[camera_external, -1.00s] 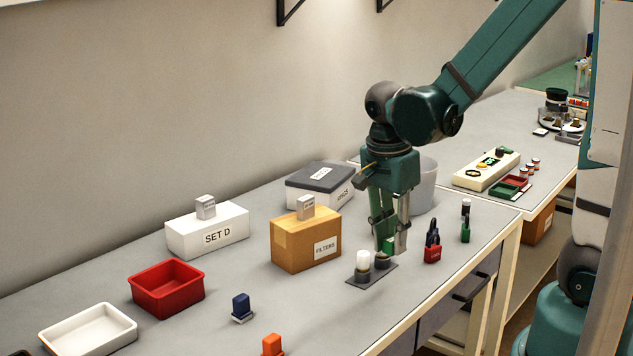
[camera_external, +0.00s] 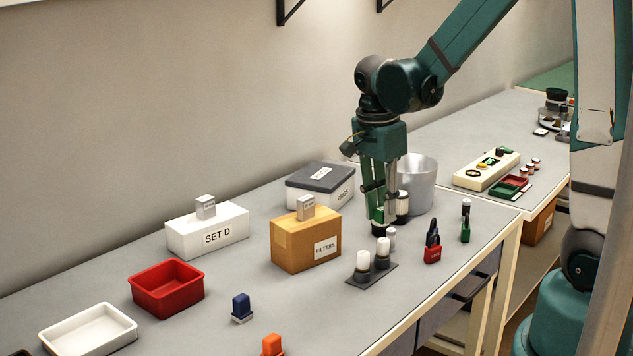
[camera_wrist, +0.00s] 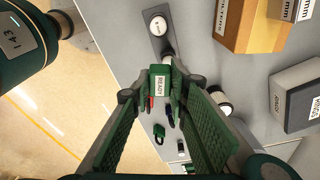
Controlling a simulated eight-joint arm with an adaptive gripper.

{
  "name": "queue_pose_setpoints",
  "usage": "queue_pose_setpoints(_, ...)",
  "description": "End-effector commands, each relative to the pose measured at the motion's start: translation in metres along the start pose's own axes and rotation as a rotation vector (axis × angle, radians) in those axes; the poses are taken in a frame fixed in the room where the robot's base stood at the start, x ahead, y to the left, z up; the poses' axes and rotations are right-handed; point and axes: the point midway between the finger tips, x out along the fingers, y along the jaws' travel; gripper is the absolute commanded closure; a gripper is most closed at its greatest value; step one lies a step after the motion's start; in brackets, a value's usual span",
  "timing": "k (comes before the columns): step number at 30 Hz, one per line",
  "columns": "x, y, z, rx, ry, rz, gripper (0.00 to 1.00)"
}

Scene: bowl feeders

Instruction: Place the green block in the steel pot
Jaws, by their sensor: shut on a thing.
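The green block (camera_wrist: 161,84), with a white READY label, is between the fingertips of my gripper (camera_wrist: 160,92) in the wrist view. My gripper is shut on it. In the external view my gripper (camera_external: 381,226) points down above the table, just left of the steel pot (camera_external: 418,188). There the block is hard to tell from the green fingers. The grey, open-topped pot stands upright, its left side partly hidden by my gripper.
A black jar with a ribbed light part (camera_external: 402,208) stands between my gripper and the pot. A dark plate with white-capped pieces (camera_external: 372,273), a FILTERS box (camera_external: 306,242), a grey-lidded box (camera_external: 320,186) and a red padlock (camera_external: 432,253) are nearby. The front left table has free room.

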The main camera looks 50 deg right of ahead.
Motion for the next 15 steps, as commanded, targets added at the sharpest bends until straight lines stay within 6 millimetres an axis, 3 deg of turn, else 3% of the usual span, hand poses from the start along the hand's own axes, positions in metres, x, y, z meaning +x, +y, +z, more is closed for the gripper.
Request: queue_pose_setpoints(15, -0.036, -0.114, -0.090, 0.175, 0.000, 0.021, 0.92)
